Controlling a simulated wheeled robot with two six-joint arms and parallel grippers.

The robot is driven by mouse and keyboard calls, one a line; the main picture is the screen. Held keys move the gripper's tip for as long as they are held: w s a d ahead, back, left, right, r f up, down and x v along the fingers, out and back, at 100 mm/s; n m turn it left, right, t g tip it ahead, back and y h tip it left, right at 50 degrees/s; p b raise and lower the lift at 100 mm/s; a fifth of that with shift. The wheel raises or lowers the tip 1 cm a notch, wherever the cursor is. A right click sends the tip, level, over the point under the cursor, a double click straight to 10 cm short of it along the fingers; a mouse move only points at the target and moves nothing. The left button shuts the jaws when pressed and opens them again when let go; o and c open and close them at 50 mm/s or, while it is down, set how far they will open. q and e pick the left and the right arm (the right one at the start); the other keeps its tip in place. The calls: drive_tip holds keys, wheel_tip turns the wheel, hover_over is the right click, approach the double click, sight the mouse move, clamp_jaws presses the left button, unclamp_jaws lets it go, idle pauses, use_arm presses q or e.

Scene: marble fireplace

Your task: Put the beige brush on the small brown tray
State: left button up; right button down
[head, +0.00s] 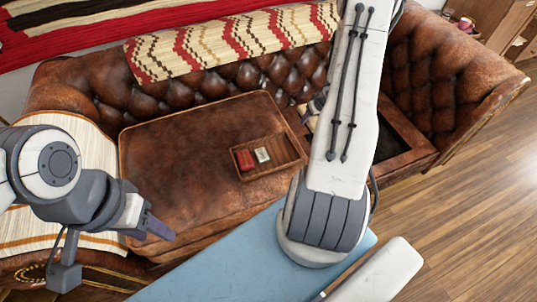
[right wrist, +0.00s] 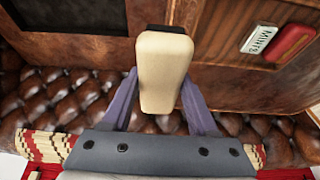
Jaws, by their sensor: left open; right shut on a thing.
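The beige brush (right wrist: 160,75) is in my right gripper (right wrist: 160,105), between its two purple fingers in the right wrist view. Its rounded beige end faces the camera and a dark part shows at its far end. In the head view only a bit of the brush (head: 311,123) shows beside my right arm, which hides most of that gripper. The small brown tray (head: 283,168) lies on the brown leather seat, left of the brush. It holds a red item (head: 245,159) and a white mints box (head: 262,155). My left gripper (head: 158,229) is open and empty, over the seat's front left.
The tufted leather backrest (head: 200,103) rises behind the seat, with a striped blanket (head: 225,42) over it. A dark open compartment (head: 395,138) is to the right of my right arm. A blue surface (head: 225,262) lies in front. The seat left of the tray is clear.

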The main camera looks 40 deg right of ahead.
drive_tip(key=b, duration=1)
hover_over(278, 149)
drive_tip(key=s, duration=0.2)
drive_tip(key=f, duration=0.6)
drive_tip(key=shift+w+d+f, duration=0.2)
drive_tip(key=shift+d+f, duration=0.1)
drive_tip(key=shift+f, duration=0.1)
drive_tip(key=shift+w+a+f+b, duration=0.1)
drive_tip(key=shift+a+b, duration=0.2)
drive_tip(key=shift+a, duration=0.15)
drive_tip(key=shift+f+b, duration=1.2)
drive_tip(key=shift+f, duration=0.7)
drive_tip(key=shift+f, duration=0.15)
drive_tip(key=shift+c, duration=0.9)
unclamp_jaws()
